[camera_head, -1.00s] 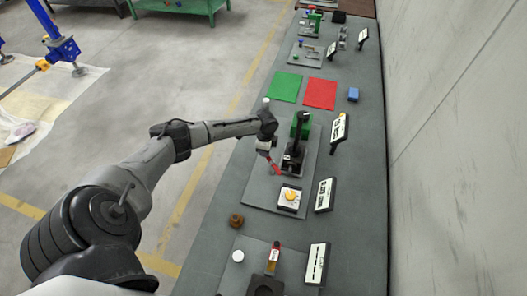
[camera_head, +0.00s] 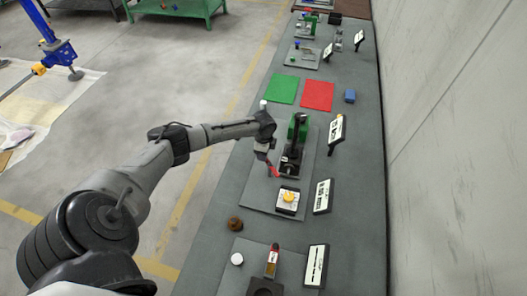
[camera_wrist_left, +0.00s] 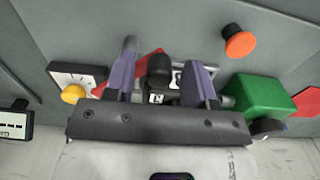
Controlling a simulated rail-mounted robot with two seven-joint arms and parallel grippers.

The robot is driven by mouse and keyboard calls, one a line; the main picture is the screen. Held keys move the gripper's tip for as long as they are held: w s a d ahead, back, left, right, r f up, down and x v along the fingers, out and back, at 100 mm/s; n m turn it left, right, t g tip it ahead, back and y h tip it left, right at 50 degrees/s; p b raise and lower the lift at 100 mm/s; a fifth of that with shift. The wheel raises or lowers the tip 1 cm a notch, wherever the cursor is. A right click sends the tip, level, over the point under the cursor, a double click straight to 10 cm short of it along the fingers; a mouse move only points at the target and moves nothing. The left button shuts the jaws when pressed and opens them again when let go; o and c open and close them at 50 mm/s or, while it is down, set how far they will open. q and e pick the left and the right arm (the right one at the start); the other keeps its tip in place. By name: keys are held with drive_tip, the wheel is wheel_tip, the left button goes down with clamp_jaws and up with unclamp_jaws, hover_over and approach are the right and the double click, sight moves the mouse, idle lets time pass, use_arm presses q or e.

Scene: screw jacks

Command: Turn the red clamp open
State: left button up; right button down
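The red clamp (camera_head: 274,171) is a small red lever beside the black upright post of a fixture with a green block (camera_head: 300,127). In the left wrist view the red clamp (camera_wrist_left: 143,62) runs behind my left gripper's fingers, next to a round black knob (camera_wrist_left: 159,68). My left gripper (camera_head: 268,158) is over the clamp, pointing down. In the left wrist view its two purple fingers (camera_wrist_left: 161,82) are apart, with the black knob between them. I cannot tell whether a finger touches the clamp. My right gripper is in neither view.
A box with a yellow knob (camera_head: 288,197) stands close in front of the clamp. The green block (camera_wrist_left: 262,97) and an orange-topped button (camera_wrist_left: 239,43) are near my fingers. A sign (camera_head: 323,196) stands at the right. Green and red mats lie farther back.

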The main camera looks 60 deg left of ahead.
use_arm(q)
wheel_tip(320, 180, up, 14)
drive_tip(key=shift+b, duration=0.3)
idle(0.5)
drive_tip(key=shift+f, duration=0.1)
idle(0.5)
